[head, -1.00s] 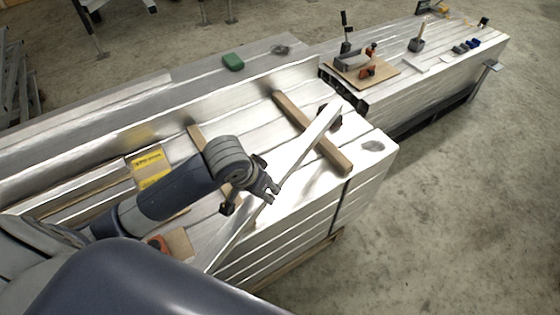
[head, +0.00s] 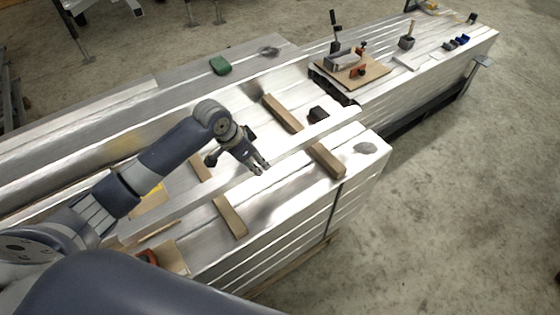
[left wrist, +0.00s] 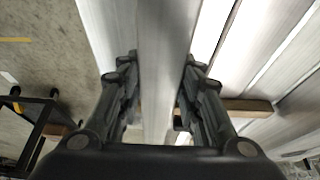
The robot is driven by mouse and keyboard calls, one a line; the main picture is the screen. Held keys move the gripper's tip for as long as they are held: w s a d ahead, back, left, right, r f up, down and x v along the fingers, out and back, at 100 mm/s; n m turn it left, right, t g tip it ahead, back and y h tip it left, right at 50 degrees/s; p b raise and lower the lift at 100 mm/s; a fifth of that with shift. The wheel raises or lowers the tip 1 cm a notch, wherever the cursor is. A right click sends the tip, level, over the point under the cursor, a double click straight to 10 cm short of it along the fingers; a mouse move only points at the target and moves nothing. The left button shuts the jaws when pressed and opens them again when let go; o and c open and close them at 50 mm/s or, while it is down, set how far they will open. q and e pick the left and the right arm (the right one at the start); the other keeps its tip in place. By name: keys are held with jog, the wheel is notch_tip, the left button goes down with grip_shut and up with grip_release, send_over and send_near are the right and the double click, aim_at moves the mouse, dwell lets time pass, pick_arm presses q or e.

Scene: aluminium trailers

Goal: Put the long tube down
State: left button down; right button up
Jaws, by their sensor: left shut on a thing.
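The long tube (head: 300,137) is a bright aluminium bar. In the head view it runs from lower left to upper right over the metal stack, crossing above two wooden battens, the right one (head: 327,161) and the left one (head: 230,215). Whether it touches them I cannot tell. My left gripper (head: 260,168) is shut on the tube near its middle. In the left wrist view the tube (left wrist: 165,50) runs between the two fingers of this gripper (left wrist: 157,75), and a batten (left wrist: 245,105) shows to the right. My right gripper is not in view.
The stack (head: 275,250) of aluminium bars ends at the right over bare concrete floor (head: 460,220). A dark block (head: 318,114) sits just behind the tube. A green object (head: 220,65) lies farther back. A second bench holds a wooden board (head: 350,72) with tools.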

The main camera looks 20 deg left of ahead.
aim_at(280, 153)
pick_arm(q)
jog(key=w+d, duration=0.4)
jog(key=d, duration=0.1)
jog(key=shift+w+d+f, duration=0.1)
jog(key=shift+w+f, duration=0.05)
jog(key=shift+w, duration=0.1)
jog(key=shift+w+d+f, duration=0.1)
jog(key=shift+w+d, duration=0.15)
jog(key=shift+d, duration=0.05)
notch_tip(280, 153, down, 3)
jog(key=shift+a+f, duration=0.1)
jog(key=shift+f, duration=0.1)
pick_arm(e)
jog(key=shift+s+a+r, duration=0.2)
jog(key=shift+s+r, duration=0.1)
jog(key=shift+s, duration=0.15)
pick_arm(q)
jog(key=shift+f, duration=0.65)
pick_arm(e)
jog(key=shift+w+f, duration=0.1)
pick_arm(q)
jog(key=c, duration=1.2)
grip_release()
jog(key=shift+s+f, duration=0.15)
jog(key=shift+o, duration=0.4)
